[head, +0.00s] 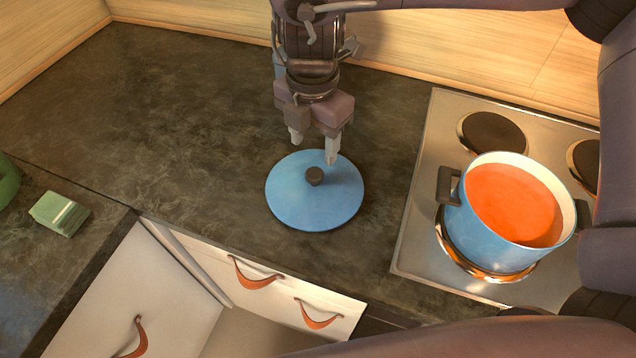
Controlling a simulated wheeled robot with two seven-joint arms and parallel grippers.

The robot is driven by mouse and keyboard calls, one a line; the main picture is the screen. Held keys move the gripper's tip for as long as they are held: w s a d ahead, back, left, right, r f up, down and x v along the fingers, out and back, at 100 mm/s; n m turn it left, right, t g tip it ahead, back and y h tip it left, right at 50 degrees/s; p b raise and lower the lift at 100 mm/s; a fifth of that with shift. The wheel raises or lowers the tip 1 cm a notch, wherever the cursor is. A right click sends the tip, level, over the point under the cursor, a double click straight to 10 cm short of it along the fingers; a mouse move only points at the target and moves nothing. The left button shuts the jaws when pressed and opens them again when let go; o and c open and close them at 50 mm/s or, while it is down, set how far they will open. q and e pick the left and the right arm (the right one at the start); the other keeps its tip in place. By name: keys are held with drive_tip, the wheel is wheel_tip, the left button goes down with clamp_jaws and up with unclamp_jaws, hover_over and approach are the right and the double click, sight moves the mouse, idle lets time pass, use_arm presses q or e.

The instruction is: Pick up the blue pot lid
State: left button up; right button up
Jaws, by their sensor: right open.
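The blue pot lid (298,205) lies flat on the dark countertop in the middle of the view. It is round with a small dark knob (314,176) near its centre. My right gripper (314,150) points down over the far edge of the lid. Its two pale fingers are apart with nothing between them. The fingertips are a little behind the knob in the picture; how high they are above the lid is hard to tell. My left gripper is not in view.
A blue pot (487,235) of orange-red soup stands on the steel stove (421,240) at the right. White drawer fronts with leather pulls (255,278) are below the counter. A green block (60,213) lies at the left. The counter (150,110) left of the lid is clear.

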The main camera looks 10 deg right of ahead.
sight(314, 172)
drive_tip(key=f, duration=0.2)
drive_tip(key=f+p, duration=0.1)
drive_tip(key=f, duration=0.1)
drive_tip(key=s+f, duration=0.1)
drive_tip(key=f, duration=0.1)
drive_tip(key=shift+f+p, duration=0.15)
drive_tip(key=shift+p, duration=0.25)
drive_tip(key=shift+w+f, duration=0.15)
drive_tip(key=shift+f, duration=0.4)
drive_tip(key=c, duration=1.2)
